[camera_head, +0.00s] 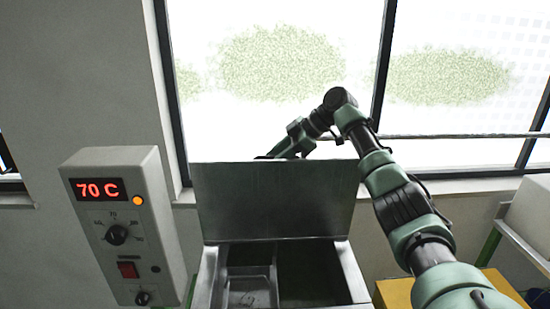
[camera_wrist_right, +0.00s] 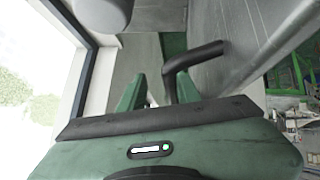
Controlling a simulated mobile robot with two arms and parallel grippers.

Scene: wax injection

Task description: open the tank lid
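The tank lid (camera_head: 275,200) is a flat grey metal plate. It stands raised, roughly upright, at the back of the open tank (camera_head: 358,280) in the head view. My right arm reaches over from the right, and its gripper end is mostly hidden behind the lid's top edge. In the right wrist view the lid's face (camera_wrist_right: 240,60) fills the upper right, with a black bent handle (camera_wrist_right: 195,58) on it. My right gripper (camera_wrist_right: 158,90) has its green fingers apart; the handle's lower end is at the right finger, and whether they touch is unclear. My left gripper is not in view.
A control box (camera_head: 122,225) reading 70 C, with knobs and a red switch, stands left of the tank. A window (camera_head: 280,70) is behind. A yellow box (camera_head: 393,293) is right of the tank, partly behind my arm. A pale bin (camera_head: 530,215) is at far right.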

